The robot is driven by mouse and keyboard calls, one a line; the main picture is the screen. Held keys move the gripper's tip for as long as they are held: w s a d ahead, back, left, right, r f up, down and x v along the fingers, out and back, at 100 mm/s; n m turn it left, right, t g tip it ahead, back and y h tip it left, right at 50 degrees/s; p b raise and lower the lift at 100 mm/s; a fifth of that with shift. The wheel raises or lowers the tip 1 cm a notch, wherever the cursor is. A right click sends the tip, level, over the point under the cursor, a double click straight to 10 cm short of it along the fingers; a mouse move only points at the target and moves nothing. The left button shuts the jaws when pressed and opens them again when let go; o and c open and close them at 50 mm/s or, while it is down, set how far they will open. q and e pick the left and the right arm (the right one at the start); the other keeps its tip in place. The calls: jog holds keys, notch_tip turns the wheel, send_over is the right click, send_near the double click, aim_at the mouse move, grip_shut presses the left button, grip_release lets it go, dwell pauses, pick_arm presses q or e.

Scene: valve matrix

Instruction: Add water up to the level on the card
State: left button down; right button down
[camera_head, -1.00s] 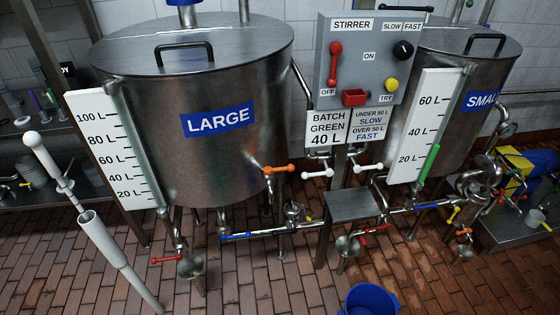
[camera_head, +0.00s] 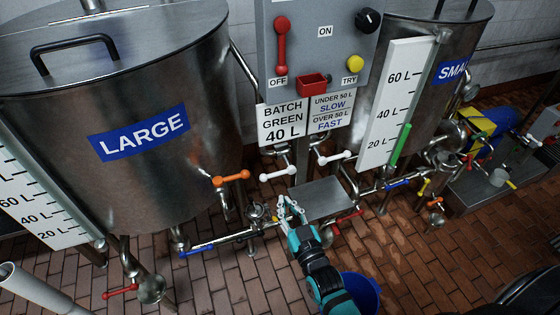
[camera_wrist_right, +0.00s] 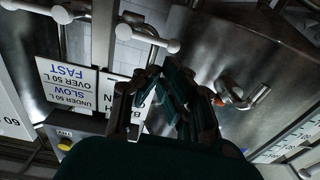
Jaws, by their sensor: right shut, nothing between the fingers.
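The card (camera_head: 284,123) on the panel reads BATCH GREEN 40 L. The SMALL tank (camera_head: 430,70) has a gauge (camera_head: 394,100) whose green column (camera_head: 401,145) tops out between 20 L and 40 L. The LARGE tank (camera_head: 140,140) stands left. Two white-handled valves, left (camera_head: 277,174) and right (camera_head: 333,158), sit below the panel. My right gripper (camera_head: 287,205) is shut and empty, just below the left white handle in the head view and apart from it. In the wrist view its fingers (camera_wrist_right: 165,88) partly hide the card. My left gripper is not in view.
An orange handle (camera_head: 231,178) is left of the white ones. Blue (camera_head: 197,251) and red (camera_head: 345,217) handles sit on low pipes. A steel platform (camera_head: 318,193) stands below the panel; a blue bucket (camera_head: 362,291) is on the floor, partly behind my arm.

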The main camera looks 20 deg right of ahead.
notch_tip(320, 180, up, 4)
jog(key=w+d+t, duration=0.1)
jog(key=r, duration=0.2)
send_over(275, 175)
jog(key=shift+f+p, duration=0.1)
jog(key=shift+p, duration=0.2)
jog(key=shift+s+d+f, duration=0.1)
jog(key=shift+s+f, duration=0.2)
jog(key=shift+f, duration=0.65)
jog(key=shift+s+f, duration=0.3)
jog(key=shift+f, duration=0.65)
